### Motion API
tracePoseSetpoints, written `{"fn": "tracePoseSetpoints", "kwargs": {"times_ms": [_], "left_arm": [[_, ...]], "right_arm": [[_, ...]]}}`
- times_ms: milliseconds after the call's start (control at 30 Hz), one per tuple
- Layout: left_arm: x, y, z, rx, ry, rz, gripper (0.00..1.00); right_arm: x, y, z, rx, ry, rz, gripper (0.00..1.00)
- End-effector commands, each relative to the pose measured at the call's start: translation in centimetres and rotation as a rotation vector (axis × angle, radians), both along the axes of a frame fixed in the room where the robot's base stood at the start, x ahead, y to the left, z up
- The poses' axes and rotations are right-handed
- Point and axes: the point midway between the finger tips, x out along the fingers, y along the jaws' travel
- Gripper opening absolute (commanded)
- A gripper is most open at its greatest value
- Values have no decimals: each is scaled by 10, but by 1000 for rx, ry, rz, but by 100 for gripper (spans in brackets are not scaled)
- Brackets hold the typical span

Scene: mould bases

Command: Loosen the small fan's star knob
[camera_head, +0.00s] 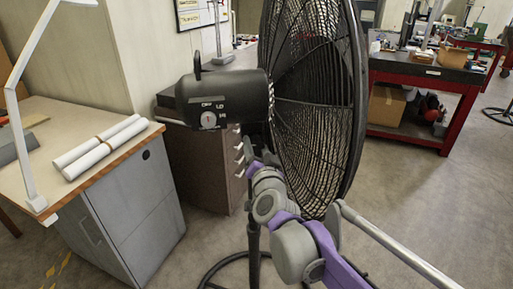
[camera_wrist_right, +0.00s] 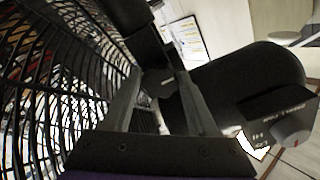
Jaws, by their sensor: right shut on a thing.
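The black fan has a large round wire grille (camera_head: 318,100) and a motor housing (camera_head: 222,98) with a grey dial, on a thin pole (camera_head: 254,225). My right gripper (camera_head: 260,160) is just below the housing, beside the grille. In the right wrist view, the grille (camera_wrist_right: 45,80) is at left and the housing (camera_wrist_right: 250,82) at right. There my right gripper (camera_wrist_right: 158,95) is shut on a small dark part, the star knob (camera_wrist_right: 158,80), mostly hidden between its fingers. The knob's outline cannot be made out. My left gripper is not in view.
A desk (camera_head: 85,110) with white paper rolls (camera_head: 100,150) and a white lamp arm stands at left. A drawer cabinet (camera_head: 205,160) is behind the fan. A red workbench (camera_head: 425,78) stands at the back right. The floor (camera_head: 420,200) at right is mostly clear.

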Motion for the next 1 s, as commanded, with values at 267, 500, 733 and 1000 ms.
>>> {"fn": "tracePoseSetpoints", "kwargs": {"times_ms": [267, 500, 733, 1000], "left_arm": [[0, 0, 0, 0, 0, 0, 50], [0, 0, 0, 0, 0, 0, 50], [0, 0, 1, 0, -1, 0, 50], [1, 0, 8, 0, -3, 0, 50]], "right_arm": [[0, 0, 0, 1, 1, 1, 89], [0, 0, 0, 1, 0, 0, 89], [0, 0, 0, 57, 10, 0, 89], [0, 1, 2, 377, 63, 0, 89]]}}
